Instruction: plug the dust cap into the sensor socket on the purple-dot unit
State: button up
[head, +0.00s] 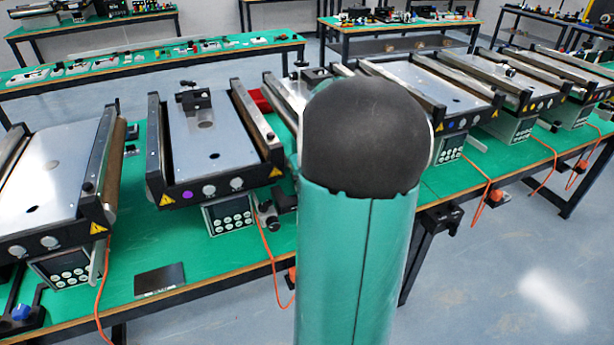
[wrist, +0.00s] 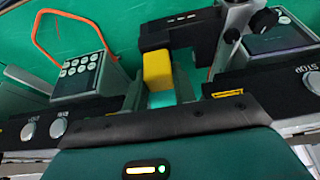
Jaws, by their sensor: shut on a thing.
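The purple-dot unit is a grey-topped mini conveyor (head: 212,135) left of the middle in the head view. Its purple dot (head: 187,195) sits on the black front panel, left of two round silver parts. My teal arm link with its black rounded end fills the middle and hides my gripper there. In the wrist view my gripper (wrist: 158,92) reaches out past its dark teal body, shut. A yellow block (wrist: 157,70) shows at its fingers under a black part; it is probably the dust cap, but its outline is partly hidden. I cannot make out the sensor socket.
In the wrist view a keypad box (wrist: 85,75) with an orange cable stands left, and a second box (wrist: 280,40) right. Other conveyors (head: 45,175) stand left and right along the green table (head: 225,260). A black flat plate (head: 160,280) lies near the front edge.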

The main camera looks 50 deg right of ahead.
jog(key=shift+f, duration=0.1)
jog(key=o, duration=1.1)
jog(key=shift+c, duration=0.2)
jog(key=v, duration=1.3)
jog(key=shift+r, duration=0.3)
jog(key=shift+s+a, duration=0.15)
